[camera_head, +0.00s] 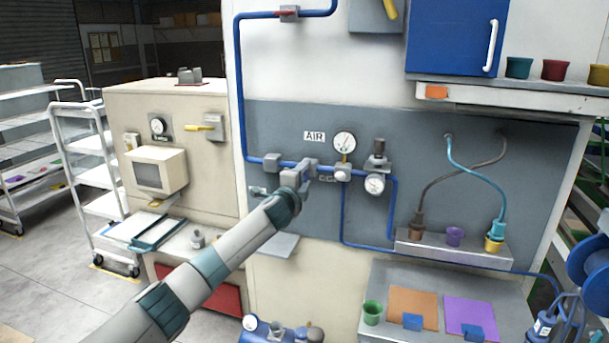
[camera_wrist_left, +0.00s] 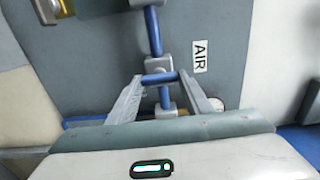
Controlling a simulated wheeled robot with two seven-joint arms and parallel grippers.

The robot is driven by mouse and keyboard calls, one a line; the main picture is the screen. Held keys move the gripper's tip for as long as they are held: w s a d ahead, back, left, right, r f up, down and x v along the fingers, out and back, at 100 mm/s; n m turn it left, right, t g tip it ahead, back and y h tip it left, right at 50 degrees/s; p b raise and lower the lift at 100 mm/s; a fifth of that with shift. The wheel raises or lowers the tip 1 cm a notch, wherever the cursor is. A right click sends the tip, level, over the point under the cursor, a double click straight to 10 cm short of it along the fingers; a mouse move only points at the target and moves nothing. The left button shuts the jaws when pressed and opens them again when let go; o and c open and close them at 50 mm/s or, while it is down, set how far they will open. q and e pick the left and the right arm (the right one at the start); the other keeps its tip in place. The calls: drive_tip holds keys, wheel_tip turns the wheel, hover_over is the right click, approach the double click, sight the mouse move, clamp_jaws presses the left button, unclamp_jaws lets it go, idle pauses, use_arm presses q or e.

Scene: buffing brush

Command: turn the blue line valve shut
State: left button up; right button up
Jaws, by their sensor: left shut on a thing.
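The blue line (camera_head: 240,90) runs down the wall panel, then right past grey fittings below the AIR label (camera_head: 314,136). My left gripper (camera_head: 303,176) is at a grey valve on this line, left of the round gauge (camera_head: 344,142). In the left wrist view, a short blue handle (camera_wrist_left: 160,77) lies between the fingertips of my left gripper (camera_wrist_left: 160,79), which is shut on it. The handle looks crosswise to the blue pipe (camera_wrist_left: 153,32) there. The grey valve body (camera_wrist_left: 158,65) is partly covered by the handle. My right gripper is not in view.
A regulator with a gauge (camera_head: 375,183) is close on the right. A red-handled valve (camera_head: 288,13) sits on the upper pipe. A beige cabinet (camera_head: 170,100) stands left. A blue compressor (camera_head: 262,331) is below.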

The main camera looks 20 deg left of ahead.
use_arm(q)
drive_tip(key=shift+f, duration=0.1)
idle(0.3)
drive_tip(key=o, duration=1.1)
drive_tip(key=shift+c, duration=0.2)
drive_tip(key=shift+s, duration=0.15)
drive_tip(key=s+b, duration=0.5)
drive_tip(key=s, duration=1.2)
